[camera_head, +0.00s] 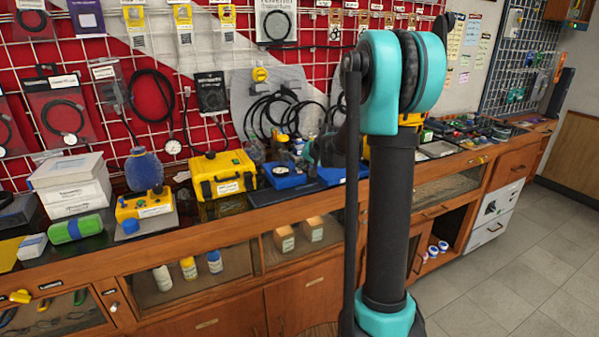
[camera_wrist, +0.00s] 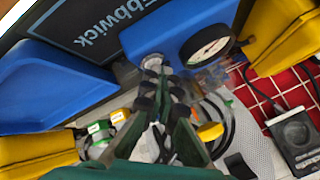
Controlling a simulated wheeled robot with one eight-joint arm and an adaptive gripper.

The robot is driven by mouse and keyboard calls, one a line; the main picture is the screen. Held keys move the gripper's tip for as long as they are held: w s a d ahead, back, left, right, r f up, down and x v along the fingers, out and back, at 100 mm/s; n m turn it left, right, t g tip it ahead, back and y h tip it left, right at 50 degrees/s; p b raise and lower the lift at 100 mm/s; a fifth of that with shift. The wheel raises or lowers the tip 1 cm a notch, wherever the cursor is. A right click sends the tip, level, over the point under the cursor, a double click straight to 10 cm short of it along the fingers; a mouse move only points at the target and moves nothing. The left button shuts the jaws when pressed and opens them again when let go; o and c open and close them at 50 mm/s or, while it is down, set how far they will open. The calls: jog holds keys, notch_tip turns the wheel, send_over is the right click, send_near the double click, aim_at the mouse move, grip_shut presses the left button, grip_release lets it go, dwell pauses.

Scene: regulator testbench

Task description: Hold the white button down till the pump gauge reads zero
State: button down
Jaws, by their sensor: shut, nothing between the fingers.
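The blue pump unit (camera_head: 286,180) sits on the counter right of the yellow case. In the wrist view the blue unit (camera_wrist: 178,25) carries a round black-rimmed pump gauge (camera_wrist: 209,45), seen at a slant; its reading cannot be made out. A small pale round part (camera_wrist: 152,60), possibly the white button, shows at the blue unit's edge, partly hidden by my fingertips. My gripper (camera_wrist: 152,72) is shut and empty, its tips at or just short of that part; contact cannot be told. In the head view my gripper (camera_head: 318,153) is dark and small above the counter.
A second blue unit (camera_wrist: 45,85) lies on the other side of my fingers. A dark lettered mat (camera_wrist: 85,35) lies in front. The yellow case (camera_head: 222,175) stands close by. Black cables (camera_head: 275,112) and a red pegboard (camera_head: 215,62) are behind.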

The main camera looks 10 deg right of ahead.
aim_at(301, 172)
jog(key=shift+r, duration=0.9)
jog(key=shift+r, duration=0.1)
jog(key=shift+r, duration=2.45)
jog(key=s+d+f+n+g+h, duration=0.1)
jog(key=s+f, duration=0.5)
jog(key=s, duration=0.7)
jog(key=s+d+f+n+g+h, duration=0.1)
jog(key=s+f, duration=0.5)
jog(key=s, duration=0.8)
jog(key=s+d+f+n+g+h, duration=0.1)
jog(key=s+f, duration=0.5)
jog(key=s, duration=0.8)
jog(key=shift+d+f+n+g+h, duration=0.25)
jog(key=shift+d+n+g+h, duration=0.15)
jog(key=shift+n+g, duration=0.2)
